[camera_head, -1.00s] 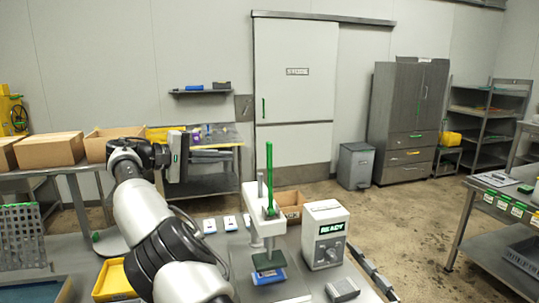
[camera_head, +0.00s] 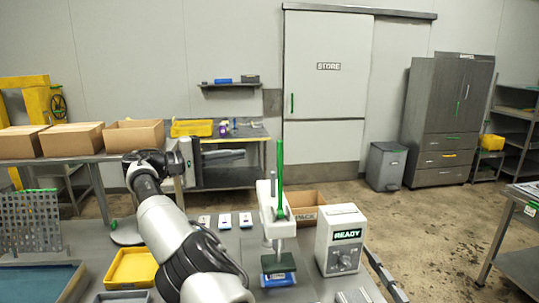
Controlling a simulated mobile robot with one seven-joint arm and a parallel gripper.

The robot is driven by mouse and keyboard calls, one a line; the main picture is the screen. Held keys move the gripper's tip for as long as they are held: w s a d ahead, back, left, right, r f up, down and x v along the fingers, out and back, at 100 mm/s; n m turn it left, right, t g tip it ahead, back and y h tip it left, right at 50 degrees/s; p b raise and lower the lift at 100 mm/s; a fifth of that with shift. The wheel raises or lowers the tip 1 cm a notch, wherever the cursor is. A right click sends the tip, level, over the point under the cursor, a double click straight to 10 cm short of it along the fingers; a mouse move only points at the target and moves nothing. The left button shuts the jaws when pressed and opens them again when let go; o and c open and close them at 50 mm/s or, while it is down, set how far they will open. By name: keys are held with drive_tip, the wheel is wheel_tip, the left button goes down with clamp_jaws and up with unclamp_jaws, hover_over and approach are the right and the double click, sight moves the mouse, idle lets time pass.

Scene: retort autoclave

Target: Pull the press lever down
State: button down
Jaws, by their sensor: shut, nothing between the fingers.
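The press (camera_head: 277,217) stands on the grey bench, with a white frame and a dark pressing plate over a blue item (camera_head: 279,281). Its press lever (camera_head: 280,185) is a green bar pointing straight up. My gripper (camera_head: 240,157) is left of the lever, at about the height of its upper part, and apart from it. The gripper points right. Its fingers look closed, and nothing shows in them.
A white box with a green READY display (camera_head: 342,240) stands right of the press. An open carton (camera_head: 304,208) is behind. Small white-and-blue items (camera_head: 225,220) lie left of the press. A yellow tray (camera_head: 132,267) sits at the lower left.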

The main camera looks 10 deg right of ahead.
drive_tip(key=shift+d, duration=0.1)
drive_tip(key=d+b, duration=0.4)
drive_tip(key=d, duration=0.5)
drive_tip(key=shift+s+d+b, duration=0.2)
drive_tip(key=shift+s+b, duration=0.1)
drive_tip(key=shift+b, duration=0.1)
